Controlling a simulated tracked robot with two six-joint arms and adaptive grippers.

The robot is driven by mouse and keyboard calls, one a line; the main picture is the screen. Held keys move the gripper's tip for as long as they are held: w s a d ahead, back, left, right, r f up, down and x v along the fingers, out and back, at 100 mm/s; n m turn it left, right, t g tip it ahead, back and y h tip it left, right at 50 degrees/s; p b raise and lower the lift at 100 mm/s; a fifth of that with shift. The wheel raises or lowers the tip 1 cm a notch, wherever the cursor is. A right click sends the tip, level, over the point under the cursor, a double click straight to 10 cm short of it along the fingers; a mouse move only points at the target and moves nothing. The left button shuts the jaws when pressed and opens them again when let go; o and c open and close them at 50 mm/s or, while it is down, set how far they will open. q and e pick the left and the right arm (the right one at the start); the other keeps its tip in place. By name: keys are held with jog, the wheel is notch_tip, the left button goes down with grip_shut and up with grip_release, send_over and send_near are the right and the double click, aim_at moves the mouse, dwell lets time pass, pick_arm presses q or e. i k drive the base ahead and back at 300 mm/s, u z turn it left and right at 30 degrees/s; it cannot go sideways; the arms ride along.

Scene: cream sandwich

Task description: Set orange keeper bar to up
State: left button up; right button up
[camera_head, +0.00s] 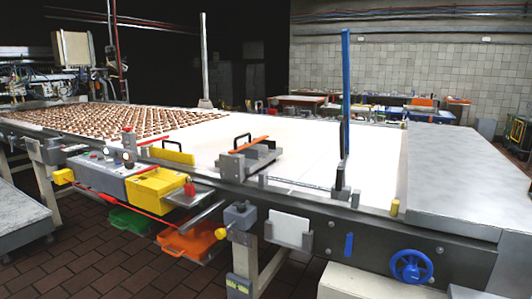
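One orange bar (250,144) lies nearly level, slightly tilted, over a grey block fixture (240,164) with black handles on the white belt. Neither bar stands upright. Neither of my grippers shows in the head view.
The conveyor (330,155) carries rows of brown pieces (110,118) at the far left. A yellow control box (155,185) hangs on the near rail. A blue post (345,95) stands at right, and a blue handwheel (411,266) is below. An orange tray (188,241) sits underneath.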

aim_at(236, 149)
jog(key=z, duration=0.35)
jog(key=i, duration=0.15)
jog(key=u, duration=2.3)
jog(key=i, duration=1.8)
jog(key=z, duration=3.25)
